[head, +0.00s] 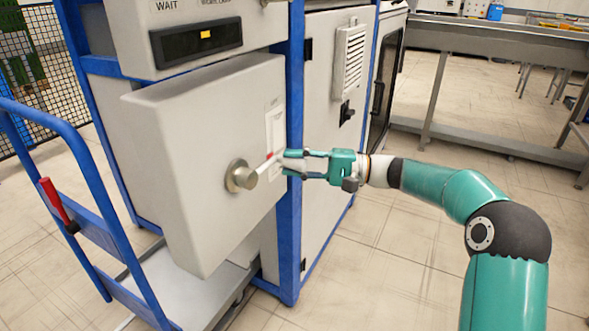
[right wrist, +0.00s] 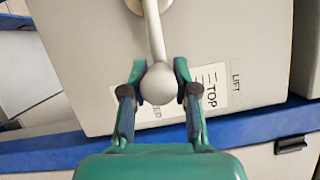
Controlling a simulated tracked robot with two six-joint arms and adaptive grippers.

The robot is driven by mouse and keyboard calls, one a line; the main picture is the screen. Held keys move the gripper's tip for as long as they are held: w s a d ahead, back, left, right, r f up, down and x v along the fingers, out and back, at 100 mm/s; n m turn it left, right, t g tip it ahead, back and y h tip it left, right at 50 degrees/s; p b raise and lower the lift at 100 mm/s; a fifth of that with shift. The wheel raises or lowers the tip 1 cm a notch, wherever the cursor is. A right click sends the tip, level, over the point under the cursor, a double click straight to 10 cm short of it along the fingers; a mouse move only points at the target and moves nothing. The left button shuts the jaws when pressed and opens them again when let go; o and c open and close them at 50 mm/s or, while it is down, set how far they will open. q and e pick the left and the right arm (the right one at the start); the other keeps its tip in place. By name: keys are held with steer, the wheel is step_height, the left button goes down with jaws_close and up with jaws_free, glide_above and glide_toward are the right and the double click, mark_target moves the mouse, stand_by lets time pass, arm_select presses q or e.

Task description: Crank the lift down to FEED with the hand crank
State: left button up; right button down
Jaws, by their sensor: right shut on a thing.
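The hand crank has a round metal hub (head: 241,177) on the front of a grey box, with a short arm reaching right and slightly up. In the right wrist view its pale arm ends in a round knob (right wrist: 160,82). My right gripper (head: 284,160) is shut on this knob, one finger on each side, also in the right wrist view (right wrist: 160,92). A white label (right wrist: 212,88) reads LIFT and TOP; lower letters ending in "EED" are partly covered by the gripper. The label also shows in the head view (head: 274,130). My left gripper is not in view.
A blue cart rail with a red lever (head: 54,200) stands at left. A steel table (head: 500,38) is behind; the floor at lower right is open.

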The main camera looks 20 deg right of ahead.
steer(key=shift+r, duration=0.35)
steer(key=c, duration=0.9)
jaws_free()
steer(key=shift+o, duration=0.2)
steer(key=shift+f, duration=0.1)
steer(key=shift+d, duration=0.1)
steer(key=v, duration=1.1)
steer(key=shift+s+d, duration=0.25)
steer(key=shift+d, duration=0.1)
